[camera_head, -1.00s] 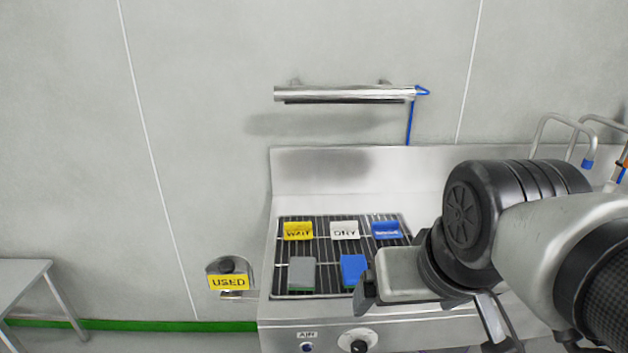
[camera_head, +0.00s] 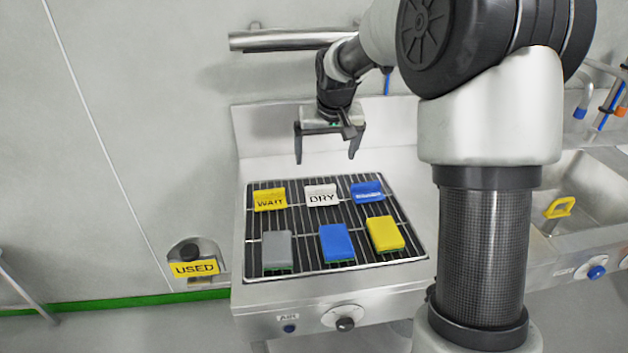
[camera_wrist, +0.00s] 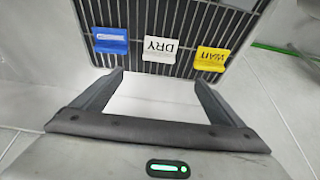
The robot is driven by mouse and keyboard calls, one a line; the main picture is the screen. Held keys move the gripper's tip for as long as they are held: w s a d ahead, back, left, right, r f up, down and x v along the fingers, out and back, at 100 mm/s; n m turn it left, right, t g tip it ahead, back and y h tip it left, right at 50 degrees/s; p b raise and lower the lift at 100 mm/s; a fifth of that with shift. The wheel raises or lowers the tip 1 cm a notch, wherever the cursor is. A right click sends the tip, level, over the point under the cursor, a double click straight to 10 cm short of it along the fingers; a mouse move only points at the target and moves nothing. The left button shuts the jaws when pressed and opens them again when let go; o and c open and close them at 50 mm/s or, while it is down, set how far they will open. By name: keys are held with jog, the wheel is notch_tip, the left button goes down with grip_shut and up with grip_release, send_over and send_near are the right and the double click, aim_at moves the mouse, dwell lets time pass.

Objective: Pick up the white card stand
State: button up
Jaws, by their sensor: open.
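The white card stand (camera_head: 322,195), marked DRY, stands on the dark wire rack in the middle of the back row. A yellow WAIT stand (camera_head: 270,199) is to its left and a blue stand (camera_head: 367,192) to its right. My gripper (camera_head: 327,160) is open and empty, above and behind the back row, with its fingers pointing down. In the wrist view the white stand (camera_wrist: 160,49) lies beyond and between the open fingertips (camera_wrist: 158,78), apart from them. It appears upside down there, with the blue stand left and the yellow one right.
A grey block (camera_head: 277,250), a blue block (camera_head: 337,243) and a yellow block (camera_head: 384,233) form the front row on the rack (camera_head: 306,263). A steel back wall (camera_head: 270,135) and a rail (camera_head: 290,40) are behind. A sink (camera_head: 590,190) is at right.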

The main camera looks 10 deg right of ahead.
aim_at(321, 190)
jog(key=x, duration=1.6)
jog(key=shift+d+f, duration=0.15)
jog(key=shift+f, duration=0.3)
jog(key=shift+s, duration=0.1)
jog(key=c, duration=1.1)
